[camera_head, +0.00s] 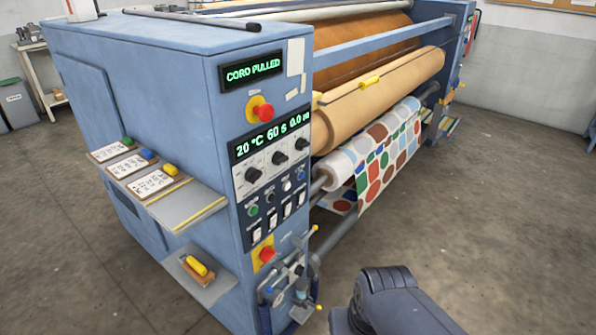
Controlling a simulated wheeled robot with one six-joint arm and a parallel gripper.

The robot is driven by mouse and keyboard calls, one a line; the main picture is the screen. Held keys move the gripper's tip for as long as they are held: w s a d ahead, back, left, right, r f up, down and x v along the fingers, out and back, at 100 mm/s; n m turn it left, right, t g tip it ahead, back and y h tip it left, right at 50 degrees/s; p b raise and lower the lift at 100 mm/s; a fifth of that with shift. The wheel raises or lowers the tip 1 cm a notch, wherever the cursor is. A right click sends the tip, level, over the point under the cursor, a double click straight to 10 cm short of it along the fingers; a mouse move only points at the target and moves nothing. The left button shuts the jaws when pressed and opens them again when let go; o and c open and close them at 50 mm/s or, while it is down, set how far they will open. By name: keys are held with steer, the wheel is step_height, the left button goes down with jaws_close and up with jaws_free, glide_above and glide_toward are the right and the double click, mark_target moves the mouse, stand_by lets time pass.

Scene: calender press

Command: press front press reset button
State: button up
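The blue press cabinet (180,75) stands left of centre, with its control panel (268,165) facing right. A row of small round buttons crosses the panel: a green one (253,211), a dark one (270,197), a white one (286,186) and a blue one (300,174). Their labels are too small to read, so I cannot tell which is the reset. The upper display (253,71) reads "CORD PULLED". The lower display (270,136) reads about 20 °C, 60 s and 0.0. A dark link of my arm shows at the bottom right; my gripper is out of view.
Red emergency knobs on yellow plates sit above (261,109) and below (265,254) the buttons. Shelves with cards (190,205) and a yellow-handled tool (197,267) jut out at left. Rollers carry patterned fabric (390,155). Valves (290,275) protrude low. Floor at right is clear.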

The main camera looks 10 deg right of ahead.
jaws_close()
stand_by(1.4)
